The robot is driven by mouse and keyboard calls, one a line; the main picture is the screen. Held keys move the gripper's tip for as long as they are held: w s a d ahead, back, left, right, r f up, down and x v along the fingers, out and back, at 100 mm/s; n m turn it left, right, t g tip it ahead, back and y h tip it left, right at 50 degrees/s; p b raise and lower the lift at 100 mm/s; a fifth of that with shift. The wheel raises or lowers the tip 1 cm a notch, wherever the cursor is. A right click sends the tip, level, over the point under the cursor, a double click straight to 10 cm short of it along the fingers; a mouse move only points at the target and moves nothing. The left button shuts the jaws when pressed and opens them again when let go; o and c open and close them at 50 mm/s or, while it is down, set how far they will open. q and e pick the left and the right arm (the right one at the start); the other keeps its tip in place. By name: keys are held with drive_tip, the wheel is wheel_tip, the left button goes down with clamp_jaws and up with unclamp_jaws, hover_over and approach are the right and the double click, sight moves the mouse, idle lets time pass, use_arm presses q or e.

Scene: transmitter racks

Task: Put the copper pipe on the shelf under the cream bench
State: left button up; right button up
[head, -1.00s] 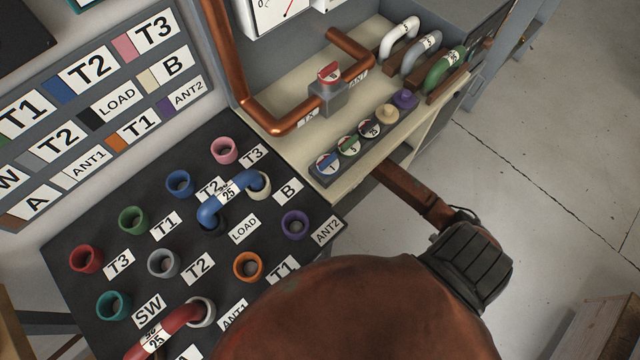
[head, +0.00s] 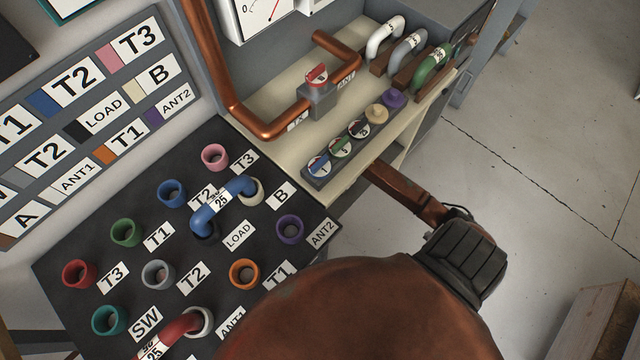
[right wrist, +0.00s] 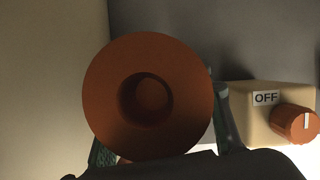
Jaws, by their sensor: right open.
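The cream bench (head: 275,98) stands at the upper middle of the head view. My right arm reaches in under its front edge, and the right gripper is hidden there. In the right wrist view, a round copper-coloured end with a dark hole (right wrist: 150,95), apparently the copper pipe seen end-on, fills the middle. My right gripper (right wrist: 163,135) is open, with its dark green fingers partly showing on both sides of this end. Whether the pipe rests on the shelf is hidden. My left gripper is not in view.
A cream box marked OFF (right wrist: 255,115) with an orange knob (right wrist: 296,123) is at the right in the wrist view. Fixed copper pipework (head: 262,128) runs along the bench top. A black patch panel (head: 140,205) stands left of the bench.

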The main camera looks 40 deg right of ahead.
drive_tip(key=shift+r, duration=0.3)
use_arm(q)
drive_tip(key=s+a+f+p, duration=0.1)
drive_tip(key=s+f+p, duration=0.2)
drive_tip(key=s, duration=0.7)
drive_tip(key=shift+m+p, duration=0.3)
drive_tip(key=shift+p, duration=0.2)
use_arm(e)
drive_tip(key=s+d+r, duration=0.2)
drive_tip(key=s+d, duration=0.1)
drive_tip(key=s, duration=0.9)
drive_tip(key=shift+s+r, duration=0.15)
drive_tip(key=shift+s, duration=0.25)
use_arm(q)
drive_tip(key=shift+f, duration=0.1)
